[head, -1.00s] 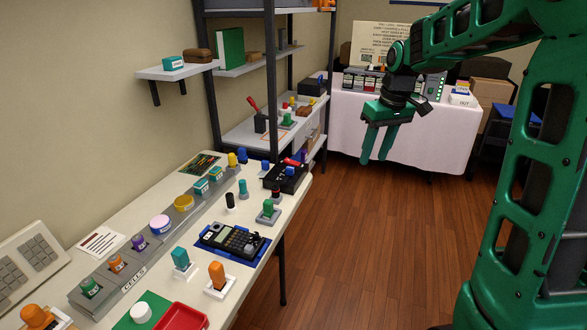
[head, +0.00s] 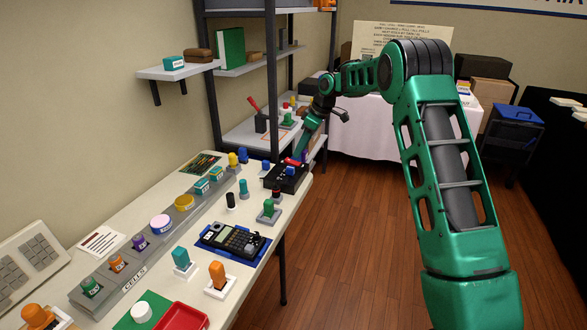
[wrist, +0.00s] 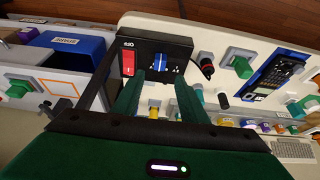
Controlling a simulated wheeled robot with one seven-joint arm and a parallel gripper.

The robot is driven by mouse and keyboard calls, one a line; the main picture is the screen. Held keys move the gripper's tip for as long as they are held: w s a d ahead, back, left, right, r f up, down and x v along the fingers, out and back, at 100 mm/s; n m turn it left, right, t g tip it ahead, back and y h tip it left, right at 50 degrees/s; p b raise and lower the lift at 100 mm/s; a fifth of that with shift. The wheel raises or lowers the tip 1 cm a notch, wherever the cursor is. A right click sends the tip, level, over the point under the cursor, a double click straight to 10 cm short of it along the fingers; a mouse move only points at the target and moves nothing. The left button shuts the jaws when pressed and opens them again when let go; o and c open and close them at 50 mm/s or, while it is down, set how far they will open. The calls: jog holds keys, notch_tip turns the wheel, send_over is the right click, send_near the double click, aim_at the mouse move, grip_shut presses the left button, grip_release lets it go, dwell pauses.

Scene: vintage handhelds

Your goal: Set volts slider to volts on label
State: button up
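A black box (head: 287,180) stands at the far end of the long table. It also shows in the wrist view (wrist: 183,49), with a red rocker switch (wrist: 128,63), an upside-down "OFF" label (wrist: 128,44) and a blue knob (wrist: 159,62) beside small white marks. I cannot read a volts label or tell for sure which part is the volts slider. My gripper (wrist: 155,84) is open, its two green fingers apart and empty, pointing toward the blue knob. In the head view my gripper (head: 303,150) is just above and behind the box, partly hidden.
Near the box stand a black knob (head: 230,200), a teal knob (head: 243,188) and a green knob on a grey base (head: 268,210). A calculator-like device (head: 233,241) lies on a blue mat. The wooden floor (head: 350,230) is clear.

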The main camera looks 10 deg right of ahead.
aim_at(291, 168)
jog(key=x, duration=1)
jog(key=shift+s+d, duration=0.1)
grip_shut()
jog(key=shift+w, duration=0.6)
jog(key=shift+w+d, duration=0.2)
jog(key=shift+d, duration=0.1)
jog(key=shift+d+r, duration=0.1)
jog(key=shift+d, duration=0.4)
jog(key=shift+c, duration=0.5)
grip_release()
jog(key=shift+o, duration=0.5)
jog(key=shift+a, duration=0.1)
